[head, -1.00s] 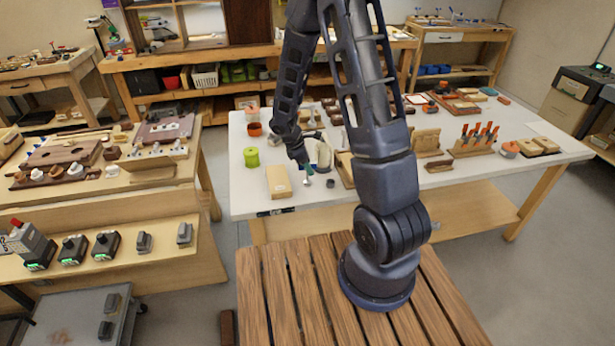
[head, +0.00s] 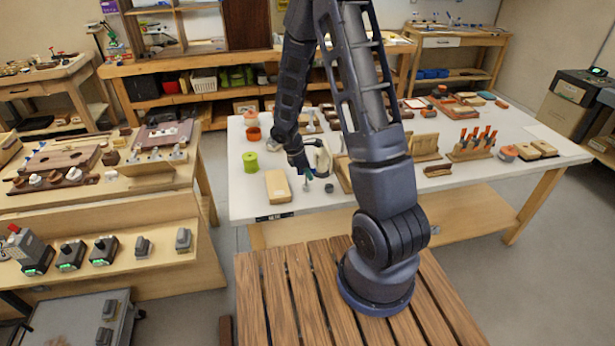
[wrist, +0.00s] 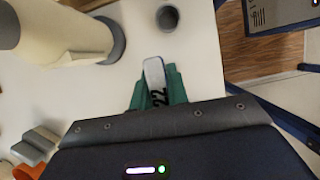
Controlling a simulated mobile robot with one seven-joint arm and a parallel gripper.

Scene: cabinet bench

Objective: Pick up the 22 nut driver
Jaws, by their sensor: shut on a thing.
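The 22 nut driver (wrist: 154,73) shows in the wrist view as a pale grey piece with a dark "22" printed on it. My gripper (wrist: 156,88) is shut on it, with green fingers on both sides of it. The rest of the driver is hidden by the fingers and the gripper body. In the head view, my gripper (head: 307,174) is low over the white table near its front edge, pointing down. A small light tip shows just under it. I cannot tell whether the driver touches the table.
A tan block (head: 278,186) lies left of my gripper on the white table (head: 240,205). A cream bottle-like object (wrist: 60,28) stands close by. A small dark round piece (wrist: 167,18) is near the fingers. A green cylinder (head: 250,161) stands farther left.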

